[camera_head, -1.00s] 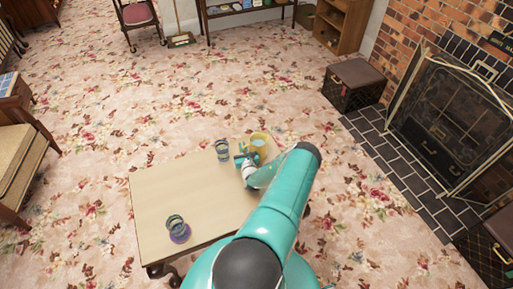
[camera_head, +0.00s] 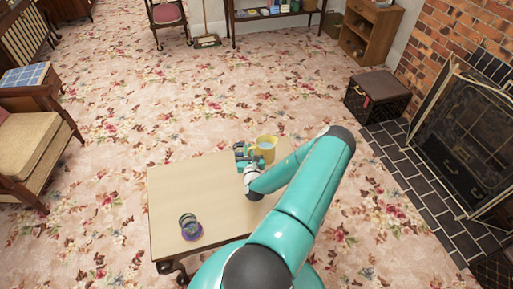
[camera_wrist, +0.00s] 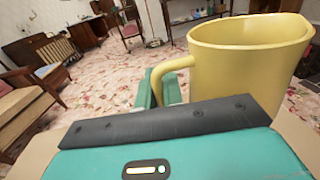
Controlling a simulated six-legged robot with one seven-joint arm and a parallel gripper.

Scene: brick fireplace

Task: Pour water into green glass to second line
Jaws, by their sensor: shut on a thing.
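A yellow pitcher (camera_head: 267,154) is at the far right part of the table (camera_head: 165,200), upright, with pale bluish contents. In the wrist view the pitcher (camera_wrist: 245,75) fills the upper right, its handle toward the left. My gripper (camera_head: 258,162) is shut on the handle; the teal fingers (camera_wrist: 152,92) are around it. I cannot tell whether the pitcher's base is clear of the table. One striped glass (camera_head: 240,150) stands just left of the pitcher, partly hidden by my gripper. Another striped glass (camera_head: 187,222) stands near the table's front on a purple coaster (camera_head: 193,235). Which glass is green is hard to tell.
A dark box (camera_head: 377,97) and the fireplace screen (camera_head: 465,135) are at the right. A cushioned chair (camera_head: 35,145) is at the left. Open flowered carpet surrounds the table.

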